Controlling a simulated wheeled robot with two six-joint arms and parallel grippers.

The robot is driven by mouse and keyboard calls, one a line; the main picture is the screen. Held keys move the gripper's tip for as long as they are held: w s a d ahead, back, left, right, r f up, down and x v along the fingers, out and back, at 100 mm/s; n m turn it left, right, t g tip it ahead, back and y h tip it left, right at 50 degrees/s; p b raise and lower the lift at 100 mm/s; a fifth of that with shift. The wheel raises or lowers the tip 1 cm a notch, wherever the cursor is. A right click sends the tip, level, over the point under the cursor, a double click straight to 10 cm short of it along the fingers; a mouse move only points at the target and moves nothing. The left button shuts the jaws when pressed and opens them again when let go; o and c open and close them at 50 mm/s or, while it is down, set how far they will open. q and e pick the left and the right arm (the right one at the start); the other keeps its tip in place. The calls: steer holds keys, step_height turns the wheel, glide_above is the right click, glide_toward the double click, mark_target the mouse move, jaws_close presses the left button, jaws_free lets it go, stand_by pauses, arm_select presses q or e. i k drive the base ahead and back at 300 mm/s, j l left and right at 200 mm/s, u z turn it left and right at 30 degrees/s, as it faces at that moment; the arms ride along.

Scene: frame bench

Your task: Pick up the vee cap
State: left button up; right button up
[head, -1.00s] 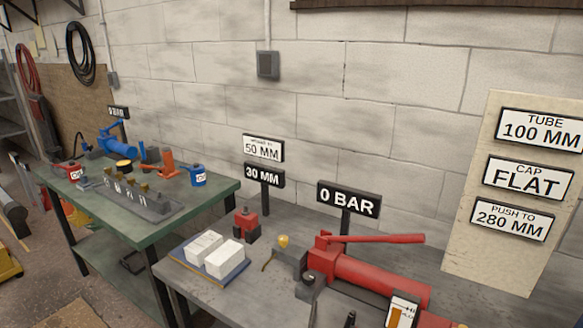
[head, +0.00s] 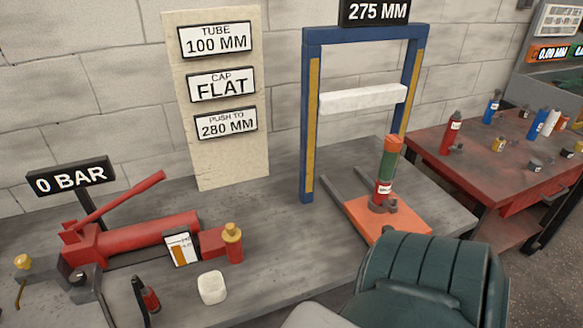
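I cannot make out a vee cap for certain in the head view. On the grey bench a small white block (head: 212,288) with rounded edges lies in front of the red pump (head: 150,240). A red cylinder with a green band (head: 390,165) stands upright on the orange plate (head: 400,217) under the blue press frame (head: 310,120). Neither of my grippers shows.
A board (head: 216,160) with "CAP FLAT" and other signs leans at the wall. A "0 BAR" sign (head: 72,179) stands left, a "275 MM" sign (head: 375,11) tops the frame. A red table (head: 480,175) holds several bottles. A dark green ribbed object (head: 430,275) blocks the front right.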

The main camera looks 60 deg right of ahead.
mark_target(392, 143)
steer(key=z, duration=2.4)
